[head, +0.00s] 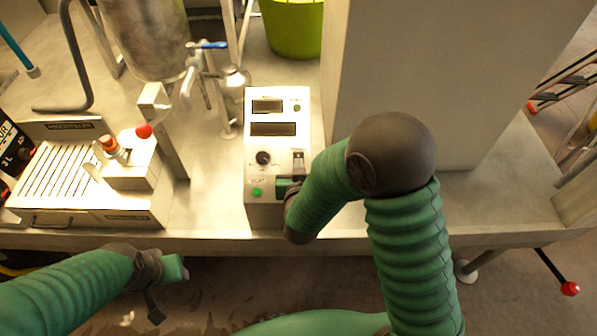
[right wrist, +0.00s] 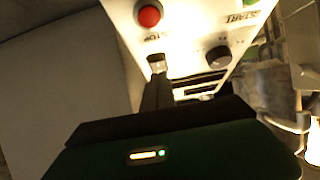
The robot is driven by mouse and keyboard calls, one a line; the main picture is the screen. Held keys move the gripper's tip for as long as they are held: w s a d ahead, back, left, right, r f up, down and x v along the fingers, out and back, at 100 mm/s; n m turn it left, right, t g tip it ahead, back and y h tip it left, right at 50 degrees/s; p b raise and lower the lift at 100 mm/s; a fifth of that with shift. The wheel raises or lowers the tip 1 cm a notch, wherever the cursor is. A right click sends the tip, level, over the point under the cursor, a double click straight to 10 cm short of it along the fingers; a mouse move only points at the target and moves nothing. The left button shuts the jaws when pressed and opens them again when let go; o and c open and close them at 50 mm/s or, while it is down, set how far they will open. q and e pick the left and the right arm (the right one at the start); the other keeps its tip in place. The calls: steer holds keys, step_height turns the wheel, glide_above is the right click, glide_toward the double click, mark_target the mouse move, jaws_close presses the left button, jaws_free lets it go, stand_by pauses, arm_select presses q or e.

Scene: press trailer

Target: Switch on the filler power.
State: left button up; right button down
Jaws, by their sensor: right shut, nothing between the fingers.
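The filler's white control box (head: 251,150) stands on the bench in the head view, with two dark displays, a black knob (head: 263,158) and a green button (head: 257,192). The right wrist view shows its red STOP button (right wrist: 149,15), black knob (right wrist: 218,57) and green START button (right wrist: 250,2). My right gripper (right wrist: 157,72) is shut and empty, with its fingertips at a small pale switch (right wrist: 157,60) below the STOP button. Whether they touch cannot be told. The head view shows this gripper (head: 298,160) at the box's lower right. My left gripper (head: 172,270) hangs before the bench edge; its jaws are unclear.
A steel tank (head: 147,35) with a blue-handled valve (head: 208,45) stands behind left. A slatted unit (head: 62,172) with a red knob sits at left. A pale column (head: 440,80) rises close behind my right arm. A green bucket (head: 292,28) is at the back.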

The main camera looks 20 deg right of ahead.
steer(key=shift+w+d+f, duration=0.15)
steer(key=shift+w+f, duration=0.15)
steer(key=shift+f, duration=0.45)
steer(key=shift+f+b, duration=0.5)
steer(key=shift+r+p, duration=1)
steer(key=shift+r, duration=0.1)
